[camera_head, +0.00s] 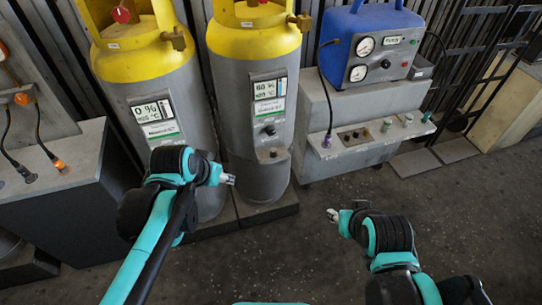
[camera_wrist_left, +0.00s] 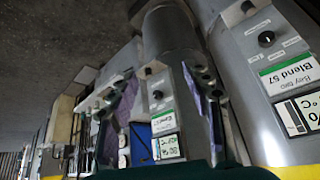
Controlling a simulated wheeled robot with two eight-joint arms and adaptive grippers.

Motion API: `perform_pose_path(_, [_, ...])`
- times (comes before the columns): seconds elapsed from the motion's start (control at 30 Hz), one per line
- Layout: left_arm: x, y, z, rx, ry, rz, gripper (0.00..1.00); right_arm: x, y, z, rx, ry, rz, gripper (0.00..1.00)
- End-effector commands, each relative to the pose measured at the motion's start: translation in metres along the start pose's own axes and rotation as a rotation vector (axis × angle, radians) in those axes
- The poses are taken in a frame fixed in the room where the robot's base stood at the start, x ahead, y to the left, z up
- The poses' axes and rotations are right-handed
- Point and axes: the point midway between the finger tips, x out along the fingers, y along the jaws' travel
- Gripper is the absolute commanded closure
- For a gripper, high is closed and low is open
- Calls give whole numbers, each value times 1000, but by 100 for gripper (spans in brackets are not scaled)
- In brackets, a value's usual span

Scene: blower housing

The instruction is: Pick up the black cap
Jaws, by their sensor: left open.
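My left gripper (camera_head: 228,179) is in front of the two gas cylinders, pointing right. In the left wrist view its open fingers (camera_wrist_left: 165,85) stand apart with nothing between them. My right gripper (camera_head: 333,214) is over the dark floor in front of the grey console, pointing left; it is too small to tell whether its fingers are apart. Small dark round pieces (camera_head: 356,135) sit on the console's front ledge, but I cannot tell whether one is the black cap. The cylinder fronts also carry black knobs.
The left cylinder (camera_head: 152,90) and right cylinder (camera_head: 258,65) have yellow tops. A blue gauge box (camera_head: 375,42) stands on the grey console (camera_head: 345,100). A grey bench (camera_head: 62,160) with cables is at left. Open floor (camera_head: 455,220) lies at the lower right.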

Motion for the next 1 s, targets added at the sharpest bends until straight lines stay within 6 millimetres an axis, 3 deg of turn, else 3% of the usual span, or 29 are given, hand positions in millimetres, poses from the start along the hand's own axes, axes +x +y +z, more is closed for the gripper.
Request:
perform_pose_path(0.23, [20,4,-52,99,-23,57,50,-9,0,-7,0,0,0,60])
perform_pose_path(0.37, [45,8,-90,182,-38,106,50,-16,0,-12,0,0,0,60])
perform_pose_path(0.5, [88,15,-131,295,-50,177,50,-25,0,-18,0,0,0,60])
perform_pose_path(0.7, [165,30,-171,461,-52,283,50,-37,0,-26,0,0,0,60])
perform_pose_path(0.9, [246,48,-183,615,-35,385,50,-48,0,-34,0,0,0,60])
perform_pose_path(1.0, [273,55,-181,666,-26,419,50,-50,0,-36,0,0,0,60])
